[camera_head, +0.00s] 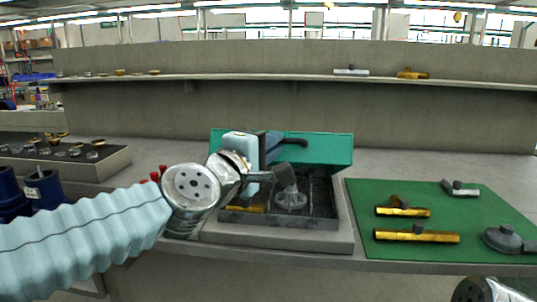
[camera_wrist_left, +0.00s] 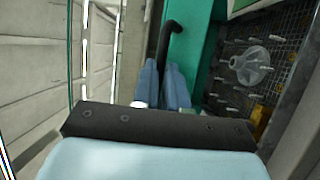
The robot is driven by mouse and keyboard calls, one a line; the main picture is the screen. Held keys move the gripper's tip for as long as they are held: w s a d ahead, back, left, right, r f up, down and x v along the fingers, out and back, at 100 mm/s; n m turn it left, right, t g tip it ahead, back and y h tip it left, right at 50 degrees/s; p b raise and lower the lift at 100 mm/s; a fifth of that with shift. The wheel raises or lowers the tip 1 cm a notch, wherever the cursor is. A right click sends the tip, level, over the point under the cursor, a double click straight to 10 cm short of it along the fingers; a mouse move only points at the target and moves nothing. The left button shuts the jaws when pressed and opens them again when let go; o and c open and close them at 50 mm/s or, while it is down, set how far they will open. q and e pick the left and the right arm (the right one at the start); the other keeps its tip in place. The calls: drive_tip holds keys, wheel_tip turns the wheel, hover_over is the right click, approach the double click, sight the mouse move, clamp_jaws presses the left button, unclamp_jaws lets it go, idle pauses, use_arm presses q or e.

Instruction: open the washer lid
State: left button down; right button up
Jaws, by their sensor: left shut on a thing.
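The washer is a grey box (camera_head: 345,238) on the bench with a teal lid (camera_head: 330,152) at its back. The lid stands raised and tilted, and the dark basket inside is exposed. The lid also shows in the left wrist view (camera_wrist_left: 188,48). Its black bar handle (camera_head: 294,142) shows in the left wrist view too (camera_wrist_left: 166,38). My left gripper (camera_head: 274,150) is shut on the handle; its blue fingers (camera_wrist_left: 163,84) close around the bar's near end. The exact contact is partly hidden by the fingers. My right gripper's fingers are out of view.
A pale grey impeller-like part (camera_head: 290,199) and a brass piece (camera_head: 246,208) lie in the basket. A green mat (camera_head: 385,248) on the right holds brass and grey parts. A tray of small parts (camera_head: 105,172) and blue containers (camera_head: 44,190) stand left. A shelf runs behind.

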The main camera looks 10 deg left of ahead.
use_arm(q)
drive_tip(key=shift+w+r+p, duration=0.25)
drive_tip(key=shift+w+r, duration=0.2)
drive_tip(key=shift+r, duration=0.3)
drive_tip(key=shift+w+r+p, duration=0.3)
drive_tip(key=shift+w+r, duration=0.2)
drive_tip(key=shift+r, duration=0.2)
drive_tip(key=shift+w+r+p, duration=0.25)
drive_tip(key=shift+w+r, duration=0.2)
drive_tip(key=shift+r, duration=0.3)
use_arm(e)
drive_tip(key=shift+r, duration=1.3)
use_arm(q)
drive_tip(key=c, duration=1.2)
unclamp_jaws()
drive_tip(key=shift+s, duration=0.15)
drive_tip(key=shift+o, duration=0.2)
drive_tip(key=shift+f, duration=0.1)
drive_tip(key=shift+s+a+f, duration=0.1)
drive_tip(key=shift+s+a, duration=0.15)
drive_tip(key=shift+s, duration=0.1)
drive_tip(key=b+v, duration=0.1)
drive_tip(key=v, duration=1.1)
drive_tip(key=shift+s, duration=0.4)
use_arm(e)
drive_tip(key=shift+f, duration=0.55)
